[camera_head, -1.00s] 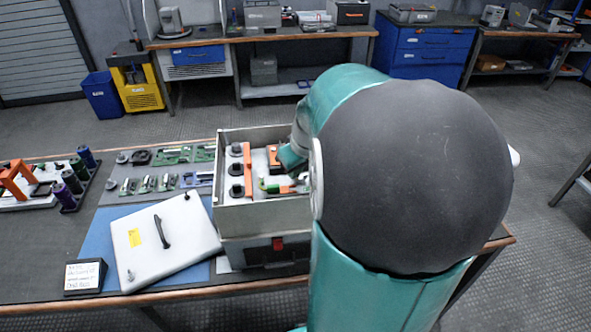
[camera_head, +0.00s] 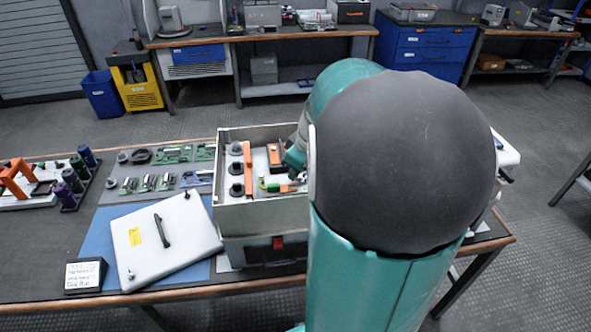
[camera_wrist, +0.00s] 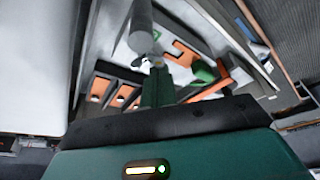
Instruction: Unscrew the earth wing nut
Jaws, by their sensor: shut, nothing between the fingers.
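The open grey box (camera_head: 262,213) stands on the bench in the head view. Inside are orange bars, dark round terminals and a green part (camera_head: 274,187) near the right side. My arm covers the box's right part. In the wrist view, my gripper (camera_wrist: 156,75) is shut and empty, pointing into the box. A small pale winged piece (camera_wrist: 147,63), perhaps the earth wing nut, shows just beyond the fingertips, beside a grey cylinder (camera_wrist: 140,28). Whether the fingers touch it I cannot tell. The wing nut cannot be made out in the head view.
A white lid (camera_head: 163,240) with a black handle lies on a blue mat left of the box. Small parts (camera_head: 150,183) lie on a grey mat behind it. A small written sign (camera_head: 85,276) stands at the front left. Box walls surround my gripper.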

